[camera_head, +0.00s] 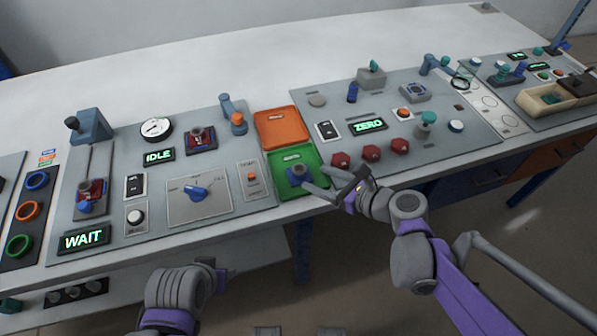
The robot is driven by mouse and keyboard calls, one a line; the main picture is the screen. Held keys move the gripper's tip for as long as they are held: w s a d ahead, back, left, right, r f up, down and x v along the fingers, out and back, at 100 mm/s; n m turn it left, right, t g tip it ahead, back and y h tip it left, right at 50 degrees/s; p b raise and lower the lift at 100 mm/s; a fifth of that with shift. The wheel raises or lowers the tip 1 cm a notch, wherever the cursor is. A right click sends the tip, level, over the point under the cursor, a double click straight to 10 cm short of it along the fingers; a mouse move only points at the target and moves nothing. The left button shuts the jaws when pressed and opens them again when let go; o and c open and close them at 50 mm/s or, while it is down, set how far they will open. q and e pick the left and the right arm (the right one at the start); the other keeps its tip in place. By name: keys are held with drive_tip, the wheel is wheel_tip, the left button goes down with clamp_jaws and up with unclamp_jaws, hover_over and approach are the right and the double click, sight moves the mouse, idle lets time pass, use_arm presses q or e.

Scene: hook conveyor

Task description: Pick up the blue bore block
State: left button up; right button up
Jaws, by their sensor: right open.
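The blue bore block (296,177) lies in the green tray (313,158), with a dark round part on top. My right gripper (314,179) is open at the block's right side, over the tray's right edge. One finger reaches along the block's near side, the other is farther back. I cannot tell whether either finger touches the block. My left gripper (217,268) is low at the front, below the table's front edge; its fingers are too dark and small to read.
An orange tray (281,126) sits directly behind the green tray. Red knobs (371,153) stand close to the right of it. A panel with a blue dial (196,193) and an orange-button switch (252,178) is on the left. The table's back strip is clear.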

sight(295, 169)
drive_tip(key=b+x, duration=0.1)
drive_tip(key=x, duration=0.7)
drive_tip(key=shift+w+a+f, duration=0.1)
drive_tip(key=shift+w+f, duration=0.05)
clamp_jaws()
